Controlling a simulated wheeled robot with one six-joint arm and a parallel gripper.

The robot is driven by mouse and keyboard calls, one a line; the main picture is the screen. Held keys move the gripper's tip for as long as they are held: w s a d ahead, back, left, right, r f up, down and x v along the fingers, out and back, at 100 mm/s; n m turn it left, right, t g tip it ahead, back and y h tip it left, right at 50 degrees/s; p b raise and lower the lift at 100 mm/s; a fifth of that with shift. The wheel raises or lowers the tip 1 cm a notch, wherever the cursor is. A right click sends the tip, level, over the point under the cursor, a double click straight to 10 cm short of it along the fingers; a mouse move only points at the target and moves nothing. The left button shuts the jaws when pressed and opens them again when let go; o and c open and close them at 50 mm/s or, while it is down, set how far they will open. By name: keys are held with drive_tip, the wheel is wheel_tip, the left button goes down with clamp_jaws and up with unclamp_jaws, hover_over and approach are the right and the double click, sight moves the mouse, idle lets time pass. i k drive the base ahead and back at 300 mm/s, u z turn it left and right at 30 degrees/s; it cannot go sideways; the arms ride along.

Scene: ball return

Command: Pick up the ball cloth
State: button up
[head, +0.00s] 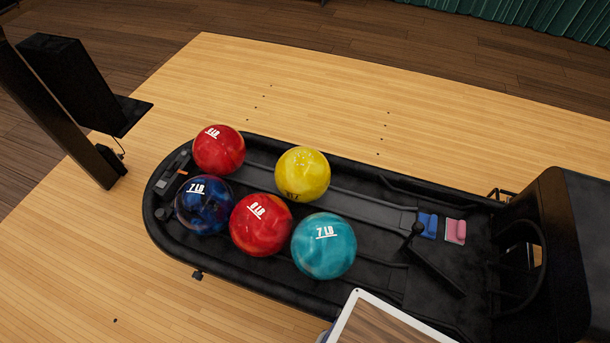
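Two small flat items lie side by side on the black ball return (380,187), right of the balls. One is a blue item (428,225) and the other is a pink item (455,231) with a pale edge. Both look like folded cloth, but they are too small to tell which is the ball cloth. A black bar on the return ends close to the blue item. My gripper is not in view.
Several bowling balls sit on the left half: red (218,149), yellow (302,173), dark blue (204,204), another red (261,224) and teal (323,245). A black hood (575,255) stands at the right end. A white-rimmed panel (385,325) shows at the bottom edge.

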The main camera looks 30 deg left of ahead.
sight(430, 222)
drive_tip(key=k, duration=0.5)
drive_tip(key=z, duration=1.05)
drive_tip(key=k, duration=0.65)
drive_tip(key=u, duration=1.05)
drive_tip(key=i, duration=0.95)
